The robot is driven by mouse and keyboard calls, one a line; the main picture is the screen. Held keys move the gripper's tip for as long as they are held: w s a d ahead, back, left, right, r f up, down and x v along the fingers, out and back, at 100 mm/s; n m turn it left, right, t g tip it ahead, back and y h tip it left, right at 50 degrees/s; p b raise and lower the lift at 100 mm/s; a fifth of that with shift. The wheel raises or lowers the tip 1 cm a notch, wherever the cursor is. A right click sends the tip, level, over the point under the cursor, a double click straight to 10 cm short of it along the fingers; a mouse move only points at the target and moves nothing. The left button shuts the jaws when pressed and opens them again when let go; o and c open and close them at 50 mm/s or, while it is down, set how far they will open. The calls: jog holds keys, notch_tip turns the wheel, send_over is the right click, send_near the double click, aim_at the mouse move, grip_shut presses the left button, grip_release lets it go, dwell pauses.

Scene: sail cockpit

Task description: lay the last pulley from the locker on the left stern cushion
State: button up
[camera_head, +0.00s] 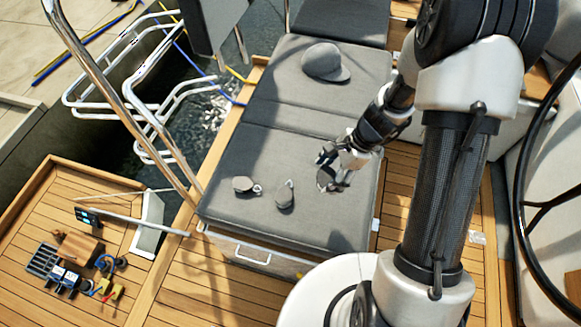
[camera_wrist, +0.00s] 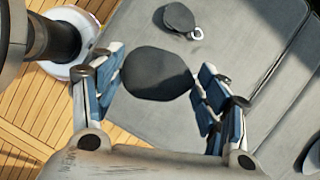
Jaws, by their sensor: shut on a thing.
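The grey stern cushion (camera_head: 270,150) lies along the bench in the middle of the head view, and its grey surface (camera_wrist: 235,60) fills much of the wrist view. My gripper (camera_head: 331,162) is over the cushion's right side, shut on a dark rounded pulley (camera_wrist: 157,75). In the head view this pulley (camera_head: 326,180) hangs below the fingers; I cannot tell whether it touches the cushion. One lying pulley (camera_wrist: 180,18) with a metal eye shows beyond it.
A grey cap (camera_head: 326,62) lies farther back on the cushion. A steel rail (camera_head: 120,100) rises at the left, and a steering wheel (camera_head: 522,180) stands at the right. Mixed gear, including a wooden block (camera_head: 78,247), is at lower left. The cushion's middle is clear.

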jog(key=r+m, duration=0.1)
jog(key=s+d+r+m+t+p, duration=0.1)
jog(key=m, duration=0.1)
jog(key=shift+d, duration=0.25)
jog(key=shift+s+d+r+m+t, duration=0.1)
jog(key=shift+s+d+m+t, duration=0.25)
jog(key=shift+s+m, duration=0.3)
notch_tip(320, 180, down, 20)
jog(key=b, duration=0.9)
jog(key=shift+w, duration=0.15)
jog(key=shift+f+b, duration=0.2)
jog(key=shift+b, duration=0.35)
jog(key=o, duration=1.2)
jog(key=shift+c, duration=0.2)
jog(key=shift+r, duration=0.1)
